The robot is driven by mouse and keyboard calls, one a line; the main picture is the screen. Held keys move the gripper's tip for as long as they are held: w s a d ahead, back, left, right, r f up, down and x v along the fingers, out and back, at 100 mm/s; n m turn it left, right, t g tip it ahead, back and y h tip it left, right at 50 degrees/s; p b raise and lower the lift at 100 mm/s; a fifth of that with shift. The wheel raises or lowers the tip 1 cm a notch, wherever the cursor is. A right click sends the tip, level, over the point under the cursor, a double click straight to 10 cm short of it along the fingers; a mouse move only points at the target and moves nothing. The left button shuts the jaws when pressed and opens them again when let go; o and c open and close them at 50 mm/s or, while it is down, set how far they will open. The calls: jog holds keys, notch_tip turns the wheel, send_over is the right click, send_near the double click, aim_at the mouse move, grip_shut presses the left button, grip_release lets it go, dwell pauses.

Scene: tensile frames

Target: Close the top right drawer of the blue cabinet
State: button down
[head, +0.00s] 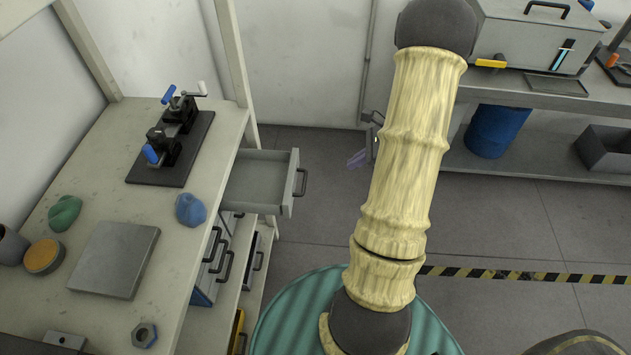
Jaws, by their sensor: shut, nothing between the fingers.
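The blue cabinet (203,292) stands under the workbench at the left, mostly hidden by the benchtop. Its top right drawer (262,180) is grey and empty, and is pulled well out to the right. The drawer's dark handle (301,182) faces right. My yellow arm rises through the middle of the head view and hides most of my gripper. A small purple tip of my gripper (357,158) shows left of the arm. It is shut and empty, to the right of the drawer front with a gap between them.
Other closed drawers with dark handles (214,250) sit nearer and lower. The workbench (85,180) holds a vise (172,135), a grey plate (115,258), a blue lump (190,210) near its edge and a nut. A grey bench (540,97) stands back right. The floor (315,200) beside the drawer is clear.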

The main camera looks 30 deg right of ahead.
jog(key=w+a+r+b+x, duration=0.1)
jog(key=a+x, duration=0.1)
jog(key=x, duration=1.1)
jog(key=shift+r, duration=0.3)
jog(key=shift+w, duration=0.25)
